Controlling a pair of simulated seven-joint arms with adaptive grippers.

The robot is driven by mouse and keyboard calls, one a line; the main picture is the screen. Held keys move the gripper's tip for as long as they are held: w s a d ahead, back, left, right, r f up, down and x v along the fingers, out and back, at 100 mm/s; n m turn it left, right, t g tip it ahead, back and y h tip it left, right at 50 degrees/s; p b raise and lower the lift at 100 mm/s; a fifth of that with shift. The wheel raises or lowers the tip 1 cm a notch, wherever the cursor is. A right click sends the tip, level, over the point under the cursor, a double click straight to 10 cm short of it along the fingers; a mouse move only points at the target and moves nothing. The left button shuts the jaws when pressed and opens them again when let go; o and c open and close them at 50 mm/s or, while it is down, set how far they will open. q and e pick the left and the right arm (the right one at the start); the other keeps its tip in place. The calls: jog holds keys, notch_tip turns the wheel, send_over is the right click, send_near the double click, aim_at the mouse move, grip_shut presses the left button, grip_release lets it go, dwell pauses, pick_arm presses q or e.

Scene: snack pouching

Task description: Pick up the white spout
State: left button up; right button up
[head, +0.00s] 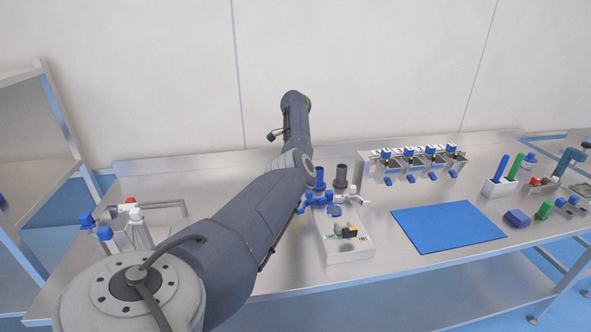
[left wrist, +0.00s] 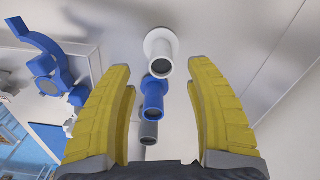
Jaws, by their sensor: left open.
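The white spout (left wrist: 159,50) is in the upper middle of the left wrist view, a short round tube with a wide flange and a dark opening. A blue spout (left wrist: 152,96) and a grey spout (left wrist: 149,130) line up below it in that view. My left gripper (left wrist: 160,72) is open, with a yellow finger on each side of the row. The white spout lies between and just beyond the fingertips, with gaps on both sides. In the head view my left arm covers the work area, and I cannot make out the gripper or white spout. My right gripper is not in view.
A blue holder (left wrist: 42,68) is left of the fingers in the wrist view. In the head view, a blue mat (head: 448,227) lies right of centre, and a rack with blue-topped fittings (head: 409,160) stands behind it.

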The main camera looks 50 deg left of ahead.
pick_arm(q)
jog(key=shift+a+f, duration=0.1)
jog(key=shift+f, duration=2.6)
grip_shut()
